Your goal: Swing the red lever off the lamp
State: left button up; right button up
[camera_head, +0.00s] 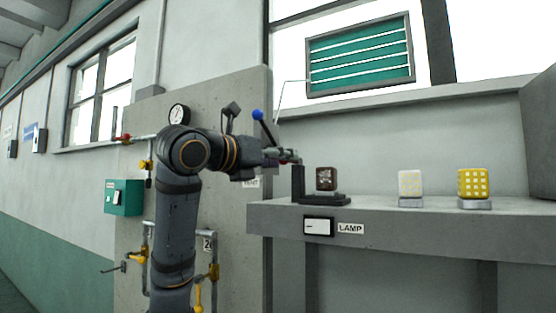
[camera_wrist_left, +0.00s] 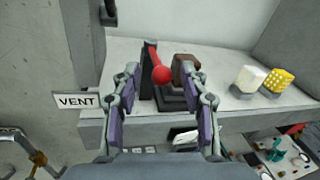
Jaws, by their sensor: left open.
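In the left wrist view, the red ball (camera_wrist_left: 161,75) of the lever sits between the fingers of my left gripper (camera_wrist_left: 159,72), with a gap on each side. The lever's dark upright post (camera_wrist_left: 149,60) stands behind it; it also shows in the head view (camera_head: 298,181). A dark brown block (camera_head: 326,178), which may be the lamp, sits on the same black base, and shows in the left wrist view (camera_wrist_left: 186,68). In the head view my left gripper (camera_head: 287,156) is beside the post's top, and the red ball is mostly hidden. My right gripper is out of view.
A white block (camera_head: 410,182) and a yellow block (camera_head: 472,183) stand on the grey ledge (camera_head: 375,213) to the right. A white switch (camera_head: 318,226) labelled LAMP is on its front. A blue-knobbed lever (camera_head: 257,114) rises near the gripper. The ledge between blocks is bare.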

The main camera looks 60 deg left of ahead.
pick_arm(q)
jog(key=v, duration=0.7)
jog(key=shift+s+d, duration=0.15)
jog(key=shift+s, duration=0.15)
